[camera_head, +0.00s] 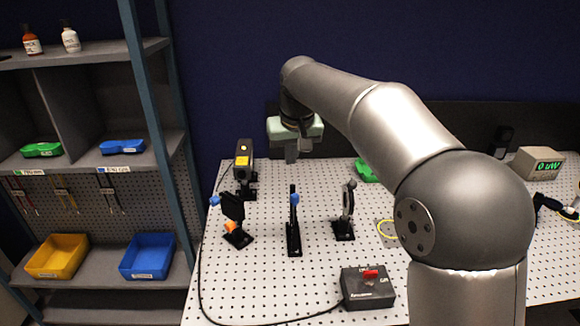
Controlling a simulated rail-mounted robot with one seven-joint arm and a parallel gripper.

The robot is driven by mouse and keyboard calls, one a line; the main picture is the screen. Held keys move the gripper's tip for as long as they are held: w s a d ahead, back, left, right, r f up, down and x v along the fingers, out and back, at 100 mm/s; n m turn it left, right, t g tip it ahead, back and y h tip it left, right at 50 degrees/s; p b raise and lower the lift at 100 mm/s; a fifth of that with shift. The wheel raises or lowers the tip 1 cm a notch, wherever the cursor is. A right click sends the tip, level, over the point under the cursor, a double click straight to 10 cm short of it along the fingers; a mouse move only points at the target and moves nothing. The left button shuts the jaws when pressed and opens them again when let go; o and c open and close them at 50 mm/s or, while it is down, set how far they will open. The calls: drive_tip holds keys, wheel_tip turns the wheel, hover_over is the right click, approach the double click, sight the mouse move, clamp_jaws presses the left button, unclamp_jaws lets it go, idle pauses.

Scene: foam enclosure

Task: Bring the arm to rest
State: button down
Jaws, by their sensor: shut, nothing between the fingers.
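My arm rises from the lower right of the head view and reaches back and left over the perforated table (290,290). My gripper (291,156) hangs below the pale green hand at the arm's end, pointing down. It is shut and small in the picture, with nothing seen in it. It appears above the far part of the table, to the right of a black and yellow device (243,160). The exact gap between gripper and table cannot be told.
Several optic mounts, including a middle post (294,225) and a ring mount (346,212), stand in front of the gripper. A grey control box (367,288) with a red switch sits nearer. A display meter (538,163) stands right. A shelf (95,165) with bins stands left.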

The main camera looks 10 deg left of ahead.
drive_tip(key=shift+s+r, duration=0.1)
drive_tip(key=shift+r, duration=0.1)
idle(0.3)
drive_tip(key=s+d+f+m+g+h, duration=0.15)
drive_tip(key=s+d+f, duration=0.35)
drive_tip(key=s+d, duration=0.6)
drive_tip(key=s+d+f+m+g, duration=0.15)
drive_tip(key=s+d+f, duration=0.35)
drive_tip(key=s+d, duration=0.7)
drive_tip(key=s+d+f+m, duration=0.2)
drive_tip(key=s+d+f, duration=0.4)
drive_tip(key=s, duration=0.2)
drive_tip(key=shift+s+f, duration=0.25)
drive_tip(key=shift+s, duration=0.1)
